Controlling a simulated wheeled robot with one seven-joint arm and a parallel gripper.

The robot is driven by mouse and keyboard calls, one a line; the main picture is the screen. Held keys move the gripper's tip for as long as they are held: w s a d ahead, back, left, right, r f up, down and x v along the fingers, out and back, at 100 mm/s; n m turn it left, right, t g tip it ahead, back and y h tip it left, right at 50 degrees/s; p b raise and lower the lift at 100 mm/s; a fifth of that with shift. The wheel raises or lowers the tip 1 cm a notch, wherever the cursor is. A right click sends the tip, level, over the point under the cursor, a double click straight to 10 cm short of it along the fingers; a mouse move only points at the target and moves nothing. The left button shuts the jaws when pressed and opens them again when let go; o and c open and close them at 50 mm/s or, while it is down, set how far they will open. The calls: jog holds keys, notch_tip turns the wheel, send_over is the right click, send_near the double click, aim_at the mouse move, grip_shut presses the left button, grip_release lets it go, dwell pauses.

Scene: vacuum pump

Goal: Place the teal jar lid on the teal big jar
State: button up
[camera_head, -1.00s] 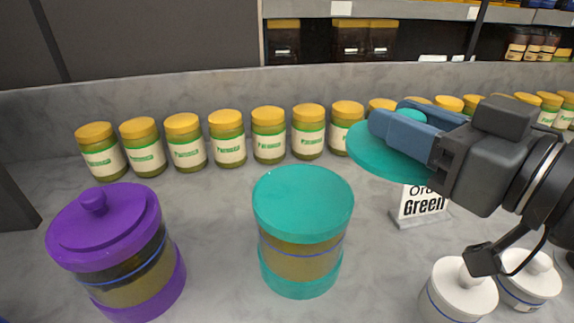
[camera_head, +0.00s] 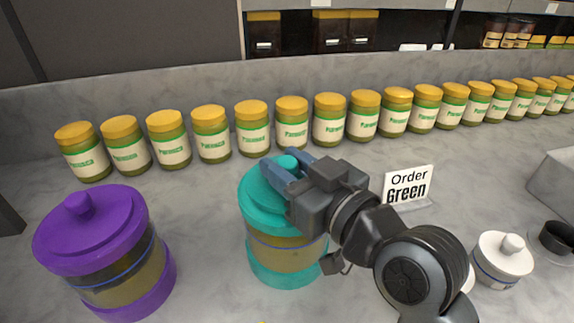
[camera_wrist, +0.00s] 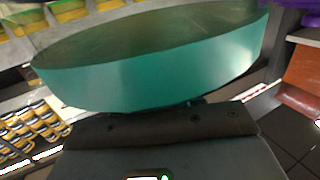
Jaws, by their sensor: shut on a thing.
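The teal big jar (camera_head: 280,273) stands upright on the counter in the middle of the head view, with a teal base and a blue line round its body. The teal jar lid (camera_head: 258,192) is over the jar's top, and its far right part is hidden by my gripper. My gripper (camera_head: 282,172) is shut on the lid's knob. I cannot tell whether the lid rests on the jar or hovers just above it. In the wrist view, a large teal round shape (camera_wrist: 180,72) fills the upper part, tilted.
A purple lidded jar (camera_head: 100,250) stands to the left. A row of yellow-capped jars (camera_head: 252,130) lines the back. An "Order Green" sign (camera_head: 408,187) and a white lidded jar (camera_head: 502,260) are to the right. Bare counter lies between the purple and teal jars.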

jog(key=shift+f, duration=0.25)
jog(key=shift+f, duration=0.15)
jog(key=o, duration=1)
jog(key=shift+o, duration=0.2)
jog(key=b+v, duration=0.2)
jog(key=v, duration=1)
jog(key=shift+b, duration=0.3)
